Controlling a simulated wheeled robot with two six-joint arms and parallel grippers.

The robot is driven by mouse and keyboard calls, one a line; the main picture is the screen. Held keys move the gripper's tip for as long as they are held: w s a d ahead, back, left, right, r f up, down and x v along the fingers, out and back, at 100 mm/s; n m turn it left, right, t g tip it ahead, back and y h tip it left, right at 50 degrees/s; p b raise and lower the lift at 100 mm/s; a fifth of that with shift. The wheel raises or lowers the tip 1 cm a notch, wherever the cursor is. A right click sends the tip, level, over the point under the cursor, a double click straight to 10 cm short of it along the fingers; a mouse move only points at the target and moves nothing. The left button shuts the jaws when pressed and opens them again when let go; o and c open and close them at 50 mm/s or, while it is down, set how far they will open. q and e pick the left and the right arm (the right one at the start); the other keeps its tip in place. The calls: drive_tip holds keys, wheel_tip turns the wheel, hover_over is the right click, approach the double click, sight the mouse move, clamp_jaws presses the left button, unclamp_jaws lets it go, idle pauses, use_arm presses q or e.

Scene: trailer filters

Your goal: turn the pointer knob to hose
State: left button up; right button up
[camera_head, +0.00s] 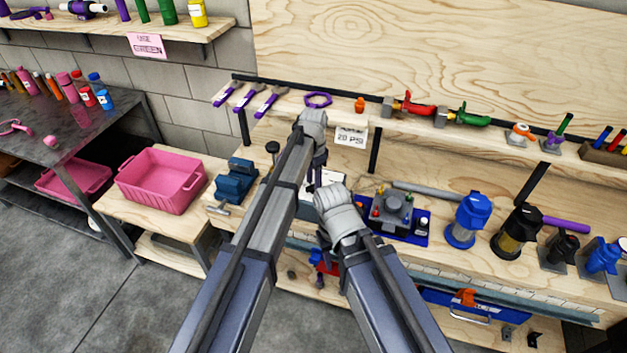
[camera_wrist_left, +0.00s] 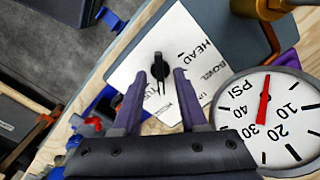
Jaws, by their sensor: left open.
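A small black pointer knob (camera_wrist_left: 158,66) stands on a white label plate (camera_wrist_left: 205,78) in the left wrist view. The plate carries printed words; HEAD is readable, others are partly covered or too small. I cannot tell which label the knob points at. My left gripper (camera_wrist_left: 161,73) is open, its two purple-grey fingers on either side of the knob in the picture; contact cannot be told. In the head view my left gripper (camera_head: 316,180) points down over the bench, and my arms hide the knob. My right gripper (camera_head: 323,240) is lower and nearer, its fingers unclear.
A round PSI gauge (camera_wrist_left: 265,115) with a red needle sits close beside the plate. A grey device on a blue tray (camera_head: 408,237) stands to the right. A blue vise (camera_head: 236,182) and a pink bin (camera_head: 160,180) are left. A 20 PSI card (camera_head: 350,136) hangs above.

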sight(313, 185)
use_arm(q)
wheel_tip(313, 185, up, 7)
drive_tip(key=p, duration=0.6)
drive_tip(key=shift+r+p, duration=0.1)
drive_tip(key=shift+p, duration=0.2)
drive_tip(key=shift+s, duration=0.2)
drive_tip(key=s+a+f+n+b, duration=0.1)
drive_tip(key=s+a+n, duration=0.2)
drive_tip(key=s, duration=1)
drive_tip(key=s+a+f+n+y+b, duration=0.1)
drive_tip(key=s+a+n, duration=0.2)
drive_tip(key=s, duration=1.1)
drive_tip(key=shift+f+n, duration=0.15)
drive_tip(key=shift+n, duration=0.75)
